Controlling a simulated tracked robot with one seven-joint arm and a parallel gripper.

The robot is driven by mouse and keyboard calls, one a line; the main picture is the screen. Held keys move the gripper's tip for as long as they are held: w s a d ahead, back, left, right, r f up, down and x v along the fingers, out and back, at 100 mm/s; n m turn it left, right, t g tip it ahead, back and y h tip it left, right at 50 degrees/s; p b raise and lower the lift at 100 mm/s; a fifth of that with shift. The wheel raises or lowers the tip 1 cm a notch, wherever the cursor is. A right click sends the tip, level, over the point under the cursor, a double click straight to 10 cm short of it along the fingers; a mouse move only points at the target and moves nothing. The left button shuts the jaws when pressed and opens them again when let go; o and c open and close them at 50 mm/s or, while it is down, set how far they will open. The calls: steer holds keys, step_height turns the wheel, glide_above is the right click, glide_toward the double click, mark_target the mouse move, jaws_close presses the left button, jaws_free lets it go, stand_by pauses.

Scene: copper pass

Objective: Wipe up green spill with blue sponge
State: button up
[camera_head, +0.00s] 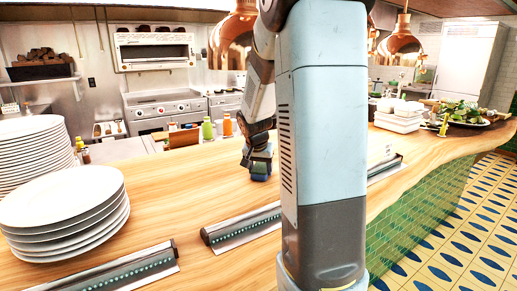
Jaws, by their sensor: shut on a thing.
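My gripper (259,157) points down over the wooden counter (185,200), left of my arm column. It is shut on a small blue sponge (261,169), which is low at the counter's surface. I cannot tell whether the sponge touches the wood. A dark green tint shows at the sponge's lower part, too small to make out. I see no clear green spill on the bare wood; any spill may be under the sponge or hidden behind my arm.
White plate stacks (65,222) stand at the left. Dark rail-like holders (240,228) lie along the near edge. Green (208,129) and orange (227,125) bottles stand behind the gripper. White containers (400,115) and a greens platter (462,114) are at the right. Wood left of the gripper is clear.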

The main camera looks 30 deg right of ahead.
steer(key=shift+s+d+r, duration=0.1)
steer(key=shift+d+r, duration=0.05)
steer(key=shift+r, duration=3.7)
